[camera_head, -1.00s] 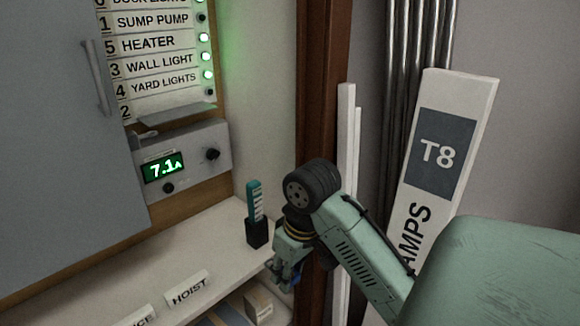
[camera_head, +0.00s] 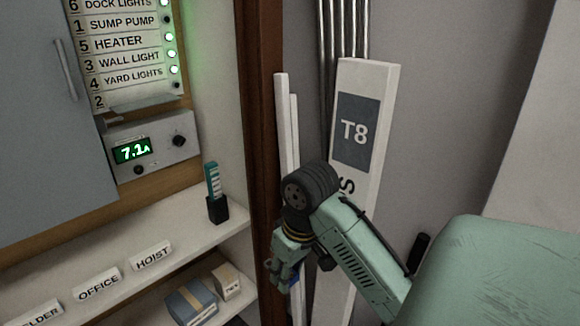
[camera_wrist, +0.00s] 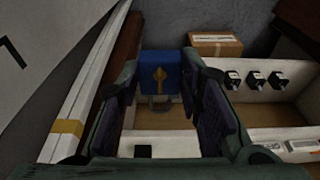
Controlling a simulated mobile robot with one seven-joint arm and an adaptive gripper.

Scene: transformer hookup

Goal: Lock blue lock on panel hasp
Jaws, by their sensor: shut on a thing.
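My gripper (camera_head: 284,272) is low in the middle of the head view, in front of the brown post and right of the shelves. In the wrist view, its fingers (camera_wrist: 160,84) are shut on the blue lock (camera_wrist: 161,66). The lock has a brass-coloured key-shaped mark on its face, and its grey shackle shows below the body. In the head view only a little blue shows at the fingers. The grey panel door (camera_head: 35,130) is at the left, well apart from my gripper. A small dark fitting (camera_head: 108,121) is at its edge; I cannot tell whether it is the hasp.
A meter box (camera_head: 152,148) reading 7.1A is beside the door. A black holder (camera_head: 217,209) with a teal item stands on the upper shelf (camera_head: 190,240). Boxes (camera_head: 191,302) lie below. A brown post (camera_head: 262,150), white strips and a T8 carton (camera_head: 366,140) are close to my arm.

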